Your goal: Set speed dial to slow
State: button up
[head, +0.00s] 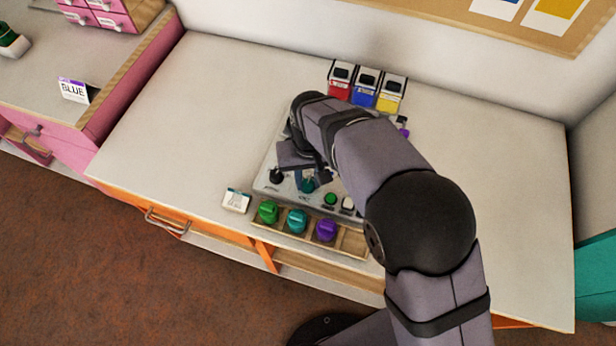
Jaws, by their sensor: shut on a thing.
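A light grey control panel (262,177) lies on the table, mostly covered by my arm. Its front part shows a black knob (276,176), a teal knob (308,184), a green button (330,199) and a white switch (348,204). The labels are too small to read, so I cannot tell which control is the speed dial. My gripper (308,174) points down over the panel, shut at the teal knob. Its fingers and the arm hide much of the grip and the panel's middle; the dial's setting cannot be seen.
A wooden tray (351,240) in front of the panel holds green (268,212), teal (297,221) and purple (326,230) knobs. A small white box (237,201) stands left of it. Red (340,91), blue (364,96) and yellow (389,102) bins stand behind. The table's left side is clear.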

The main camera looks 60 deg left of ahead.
aim_at(309, 183)
jog(key=o, duration=1.1)
jog(key=shift+c, duration=0.2)
jog(key=shift+w+r+b, duration=0.1)
jog(key=shift+r+b, duration=0.7)
jog(key=shift+r, duration=2.95)
jog(key=w+d+r+m, duration=0.2)
jog(key=w+d+m, duration=0.5)
jog(key=w+d, duration=1.55)
jog(key=s+d+f+m, duration=0.1)
jog(key=s+d+m, duration=0.2)
jog(key=d, duration=1)
jog(key=s+d+f+m+p, duration=0.1)
jog(key=s+d+m, duration=0.2)
jog(key=d, duration=1.1)
jog(key=shift+f+m+p, duration=0.15)
jog(key=shift+m+p, duration=0.15)
jog(key=shift+m, duration=0.4)
